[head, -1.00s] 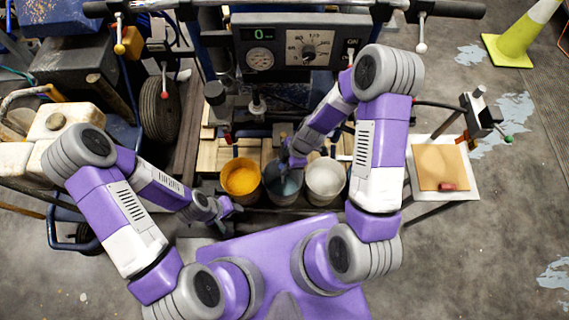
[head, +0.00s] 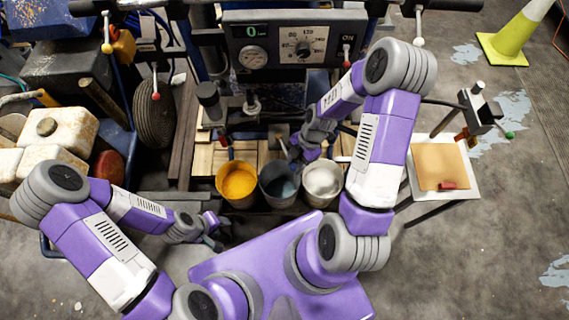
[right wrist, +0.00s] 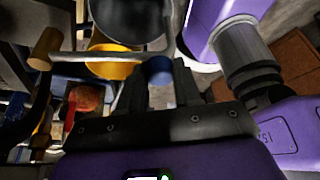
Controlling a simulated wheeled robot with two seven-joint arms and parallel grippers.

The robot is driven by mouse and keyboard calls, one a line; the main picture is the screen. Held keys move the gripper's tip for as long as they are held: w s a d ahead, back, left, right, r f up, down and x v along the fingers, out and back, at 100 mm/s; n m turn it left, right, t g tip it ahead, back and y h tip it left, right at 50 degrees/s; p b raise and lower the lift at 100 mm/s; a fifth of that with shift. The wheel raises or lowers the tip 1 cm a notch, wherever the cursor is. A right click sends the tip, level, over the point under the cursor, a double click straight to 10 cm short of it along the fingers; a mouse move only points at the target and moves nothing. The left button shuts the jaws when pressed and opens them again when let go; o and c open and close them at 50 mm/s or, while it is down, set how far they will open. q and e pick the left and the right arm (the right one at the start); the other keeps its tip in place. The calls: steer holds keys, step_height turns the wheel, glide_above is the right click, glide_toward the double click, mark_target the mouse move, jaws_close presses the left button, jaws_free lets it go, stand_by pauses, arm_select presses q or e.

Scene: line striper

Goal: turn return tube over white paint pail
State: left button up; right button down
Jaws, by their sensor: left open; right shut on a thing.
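The white paint pail (head: 324,188) stands at the right end of a row of three pails, its pale paint showing from above. My right gripper (head: 296,152) is behind the middle and white pails. In the right wrist view the right gripper (right wrist: 160,92) is shut on a blue grip at the end of a thin grey bent tube (right wrist: 100,57), which looks like the return tube. Its outlet is hard to make out, so I cannot tell which pail it is over. My left gripper (head: 216,232) is open and empty, low at the left of the pails.
A yellow paint pail (head: 237,186) and a dark blue-grey pail (head: 278,188) stand left of the white one. A control panel (head: 290,48) with gauges is behind. A white side tray (head: 436,188) with a tan board is at right. Open floor lies further right.

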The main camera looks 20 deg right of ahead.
steer(key=shift+d, duration=0.15)
steer(key=c, duration=0.8)
jaws_free()
